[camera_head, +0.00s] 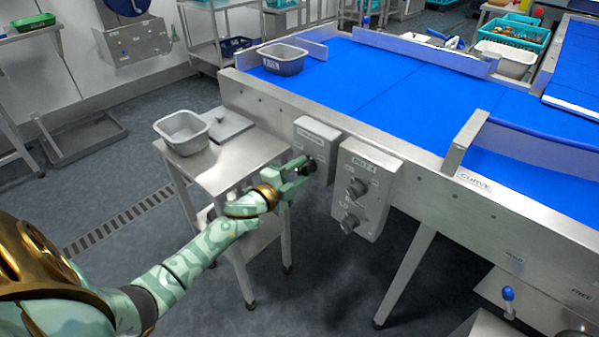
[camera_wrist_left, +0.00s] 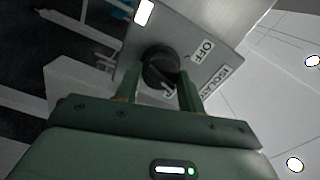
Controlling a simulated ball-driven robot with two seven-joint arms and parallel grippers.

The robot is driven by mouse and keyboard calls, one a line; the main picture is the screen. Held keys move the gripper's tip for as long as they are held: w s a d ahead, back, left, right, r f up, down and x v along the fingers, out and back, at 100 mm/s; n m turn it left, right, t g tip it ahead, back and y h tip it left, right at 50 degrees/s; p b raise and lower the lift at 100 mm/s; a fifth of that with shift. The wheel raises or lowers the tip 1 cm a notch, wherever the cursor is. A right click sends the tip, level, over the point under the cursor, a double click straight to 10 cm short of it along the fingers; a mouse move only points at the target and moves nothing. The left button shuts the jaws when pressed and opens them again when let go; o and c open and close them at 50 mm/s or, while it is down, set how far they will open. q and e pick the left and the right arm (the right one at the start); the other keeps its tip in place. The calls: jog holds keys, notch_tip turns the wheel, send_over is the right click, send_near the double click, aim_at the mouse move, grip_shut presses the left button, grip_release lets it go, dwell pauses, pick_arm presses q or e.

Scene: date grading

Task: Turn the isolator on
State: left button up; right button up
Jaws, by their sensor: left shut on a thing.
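The isolator is a grey box (camera_head: 318,139) on the side of the blue conveyor, with a black rotary knob (camera_head: 308,168) on its front. In the left wrist view the knob (camera_wrist_left: 160,67) sits beside labels reading OFF (camera_wrist_left: 203,50) and ISOLATOR (camera_wrist_left: 214,84). A pale pointer mark on the knob is partly hidden by my fingers. My left gripper (camera_head: 297,170) is at the box, and its fingers (camera_wrist_left: 160,92) are shut on the knob from both sides. My right gripper is not in view.
A second control box (camera_head: 366,188) with knobs hangs just right of the isolator. A steel side table (camera_head: 232,167) holding a grey tub (camera_head: 183,132) stands left of it. The conveyor's steel side (camera_head: 420,175) is behind both boxes.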

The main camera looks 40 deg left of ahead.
pick_arm(q)
jog(key=m, duration=0.2)
jog(key=shift+f+m, duration=0.15)
jog(key=shift+m, duration=0.15)
jog(key=shift+m+b, duration=0.35)
jog(key=shift+m, duration=0.95)
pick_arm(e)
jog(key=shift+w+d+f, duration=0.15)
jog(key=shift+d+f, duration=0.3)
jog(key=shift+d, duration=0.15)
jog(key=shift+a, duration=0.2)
pick_arm(q)
jog(key=o, duration=1)
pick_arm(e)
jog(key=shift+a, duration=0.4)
pick_arm(q)
jog(key=shift+s, duration=0.1)
